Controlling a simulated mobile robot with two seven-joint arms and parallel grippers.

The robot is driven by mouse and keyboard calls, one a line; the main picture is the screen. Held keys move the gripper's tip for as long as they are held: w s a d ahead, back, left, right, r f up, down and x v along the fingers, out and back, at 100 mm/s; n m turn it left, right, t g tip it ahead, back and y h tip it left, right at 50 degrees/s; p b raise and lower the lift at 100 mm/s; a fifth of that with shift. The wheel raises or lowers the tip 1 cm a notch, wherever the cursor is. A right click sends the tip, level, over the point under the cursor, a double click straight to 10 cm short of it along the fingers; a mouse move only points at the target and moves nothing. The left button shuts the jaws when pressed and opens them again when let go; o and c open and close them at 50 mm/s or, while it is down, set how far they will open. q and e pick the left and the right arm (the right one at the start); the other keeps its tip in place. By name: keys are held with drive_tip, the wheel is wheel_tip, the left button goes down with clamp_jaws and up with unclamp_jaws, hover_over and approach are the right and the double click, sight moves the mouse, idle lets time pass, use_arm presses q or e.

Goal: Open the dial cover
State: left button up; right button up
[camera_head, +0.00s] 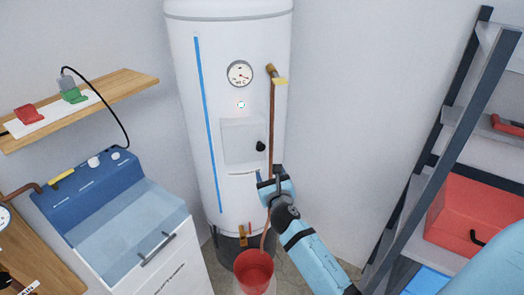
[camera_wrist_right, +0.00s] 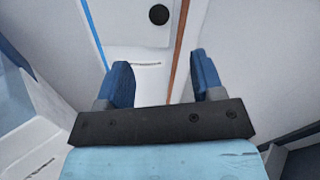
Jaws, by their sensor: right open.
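The dial cover (camera_head: 238,141) is a pale square panel on the front of the white water heater (camera_head: 183,60). It looks closed, and a black dial (camera_head: 260,146) shows at its right side. In the right wrist view the dial (camera_wrist_right: 159,14) is at the top, above the lower edge of the cover (camera_wrist_right: 128,30). My right gripper (camera_head: 268,178) is open and empty, just below the dial and cover and apart from them. In the right wrist view its two blue fingers (camera_wrist_right: 161,75) stand wide apart. My left gripper is out of view.
A copper pipe (camera_head: 271,120) runs down the heater's right side, close to my right gripper. A red bucket (camera_head: 254,272) stands below. A washing machine (camera_head: 120,225) is at left, and a shelf rack (camera_head: 440,150) with a red box (camera_head: 475,215) at right.

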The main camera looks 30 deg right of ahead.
sight(261, 148)
drive_tip(key=p+x, duration=0.1)
drive_tip(key=x, duration=1.1)
drive_tip(key=shift+w, duration=0.3)
clamp_jaws()
